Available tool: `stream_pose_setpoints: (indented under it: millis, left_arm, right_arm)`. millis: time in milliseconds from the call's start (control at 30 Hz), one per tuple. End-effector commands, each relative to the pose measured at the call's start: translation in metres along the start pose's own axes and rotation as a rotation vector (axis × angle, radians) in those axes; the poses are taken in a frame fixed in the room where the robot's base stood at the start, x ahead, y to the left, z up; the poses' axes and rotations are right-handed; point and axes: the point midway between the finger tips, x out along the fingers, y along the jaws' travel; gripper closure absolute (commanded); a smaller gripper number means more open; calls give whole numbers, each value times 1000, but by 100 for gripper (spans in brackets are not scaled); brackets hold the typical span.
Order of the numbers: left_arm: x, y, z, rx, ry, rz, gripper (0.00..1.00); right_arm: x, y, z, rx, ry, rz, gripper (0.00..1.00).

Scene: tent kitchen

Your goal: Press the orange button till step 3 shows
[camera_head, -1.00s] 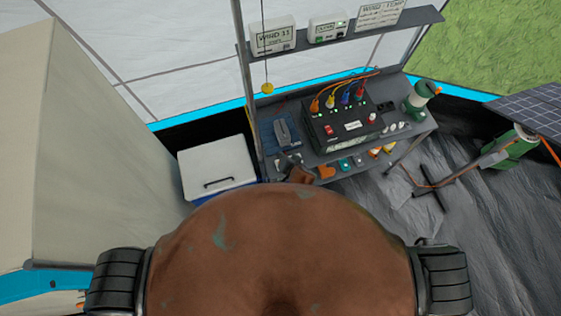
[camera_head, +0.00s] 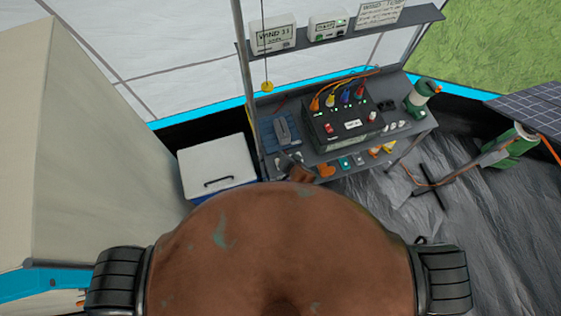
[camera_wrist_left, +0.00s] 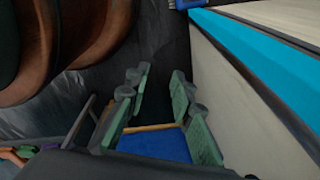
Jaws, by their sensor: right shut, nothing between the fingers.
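A black power box (camera_head: 345,130) with a red switch, coloured plugs and small green lights stands on the bench. An orange piece (camera_head: 326,170) sits on the front of the lower shelf; I cannot tell whether it is the orange button. No step number is readable. My right gripper (camera_head: 291,161) is small in the head view, just beyond my brown body, at the bench's front left edge. It is shut and empty; whether it touches anything is unclear. My left gripper (camera_wrist_left: 160,80) shows in the left wrist view, its fingers apart, over something blue.
White display boxes (camera_head: 272,38) with small text stand on the upper shelf. A grey device on a blue mat (camera_head: 271,140) lies on the bench's left. A white-lidded cooler (camera_head: 215,160) is left of the bench. A green lantern (camera_head: 416,104) stands right.

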Motion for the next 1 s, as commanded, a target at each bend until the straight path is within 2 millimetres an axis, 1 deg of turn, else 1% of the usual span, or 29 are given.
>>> stream_pose_setpoints:
  millis: [33,200,300,1000]
  left_arm:
    - [0,0,0,0,0,0,83]
    - [0,0,0,0,0,0,95]
    - [0,0,0,0,0,0,100]
    - [0,0,0,0,0,0,100]
  right_arm:
    - [0,0,0,0,0,0,100]
    - [0,0,0,0,0,0,100]
    - [0,0,0,0,0,0,100]
    - [0,0,0,0,0,0,100]
